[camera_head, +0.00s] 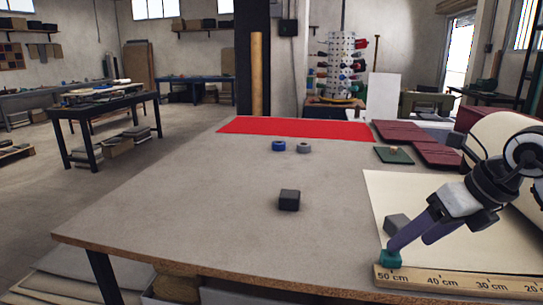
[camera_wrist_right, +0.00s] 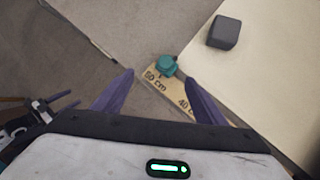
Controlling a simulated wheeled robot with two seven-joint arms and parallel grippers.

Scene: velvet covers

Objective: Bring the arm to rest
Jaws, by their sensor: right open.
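My right gripper (camera_head: 409,245) is low over the near right part of the workbench (camera_head: 200,215), its purple fingers pointing down and left. In the right wrist view the gripper (camera_wrist_right: 158,78) has its fingers spread wide with nothing held between them. A small teal object (camera_head: 390,258) sits at the left end of the wooden ruler (camera_head: 460,283); it also shows beyond the fingertips in the right wrist view (camera_wrist_right: 167,66). My left gripper does not show in the head view.
A dark grey block (camera_head: 397,224) lies on the cream sheet (camera_head: 385,190) close to my right gripper. A black block (camera_head: 289,200), a blue ring (camera_head: 278,145) and a grey ring (camera_head: 304,148) stand mid-bench. Dark red covers (camera_head: 398,132) lie at the back right. The left of the bench is clear.

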